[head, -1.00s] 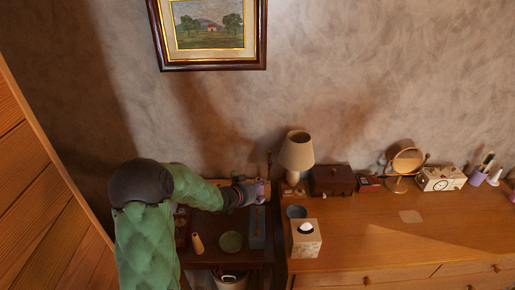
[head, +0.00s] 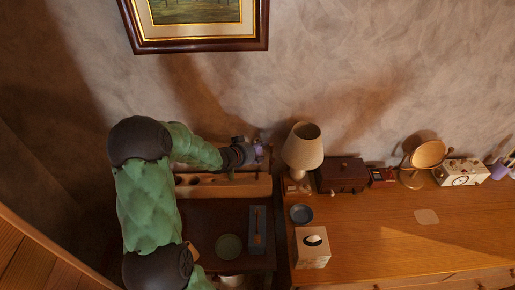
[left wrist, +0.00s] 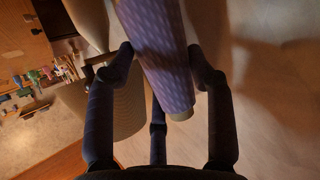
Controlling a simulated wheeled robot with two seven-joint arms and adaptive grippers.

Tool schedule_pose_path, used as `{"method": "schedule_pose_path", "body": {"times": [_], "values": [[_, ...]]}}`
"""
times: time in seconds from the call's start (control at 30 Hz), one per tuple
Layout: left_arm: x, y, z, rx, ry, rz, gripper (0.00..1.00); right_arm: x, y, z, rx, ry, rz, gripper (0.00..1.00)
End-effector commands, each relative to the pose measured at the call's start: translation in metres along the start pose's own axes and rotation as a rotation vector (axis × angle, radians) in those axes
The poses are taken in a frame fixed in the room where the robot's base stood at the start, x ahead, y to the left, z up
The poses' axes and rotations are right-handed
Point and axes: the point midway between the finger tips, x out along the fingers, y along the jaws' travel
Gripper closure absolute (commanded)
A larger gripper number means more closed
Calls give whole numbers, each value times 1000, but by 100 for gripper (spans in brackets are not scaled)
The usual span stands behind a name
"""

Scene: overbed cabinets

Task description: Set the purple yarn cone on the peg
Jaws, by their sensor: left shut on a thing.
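The purple yarn cone (left wrist: 158,50) is between the fingers of my left gripper (left wrist: 163,68) in the left wrist view, tilted in that picture, with its pale tube end showing at the bottom. In the head view, my left gripper (head: 252,153) is shut on the cone (head: 259,150), against the wall and above the wooden ledge (head: 235,188) at the back of the dark table. Only a small part of the cone shows there. I cannot clearly make out the peg. My right gripper is not in view.
A lamp (head: 303,148) stands just right of the gripper. A green dish (head: 228,246) and a grey-blue box (head: 257,230) are on the dark table (head: 205,215). A tissue box (head: 311,248), a dark bowl (head: 301,213) and a dark chest (head: 342,174) stand on the dresser.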

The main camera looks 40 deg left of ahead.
Motion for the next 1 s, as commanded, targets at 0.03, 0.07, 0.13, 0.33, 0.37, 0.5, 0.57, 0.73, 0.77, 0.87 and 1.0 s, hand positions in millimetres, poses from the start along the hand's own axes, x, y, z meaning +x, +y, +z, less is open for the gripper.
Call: {"method": "schedule_pose_path", "body": {"times": [0.03,0.07,0.13,0.33,0.37,0.5,0.57,0.73,0.77,0.87,1.0], "values": [[0,0,0,0,1,0,85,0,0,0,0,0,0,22],[0,0,0,0,1,0,85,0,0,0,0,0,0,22],[-1,0,0,-1,0,-1,85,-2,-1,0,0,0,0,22],[2,-1,6,-1,-1,-2,85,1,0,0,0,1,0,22],[3,-1,8,-1,-1,-2,85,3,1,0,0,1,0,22],[9,-2,17,-1,-1,-2,85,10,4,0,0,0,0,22],[11,-3,22,-1,-1,-2,85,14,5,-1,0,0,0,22],[18,-4,34,-2,-1,-3,85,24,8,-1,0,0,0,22],[20,-5,36,-2,-1,-3,85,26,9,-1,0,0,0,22],[23,-5,42,-1,-1,-3,85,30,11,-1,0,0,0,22],[26,-6,48,-1,-1,-3,85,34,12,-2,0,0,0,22]]}}
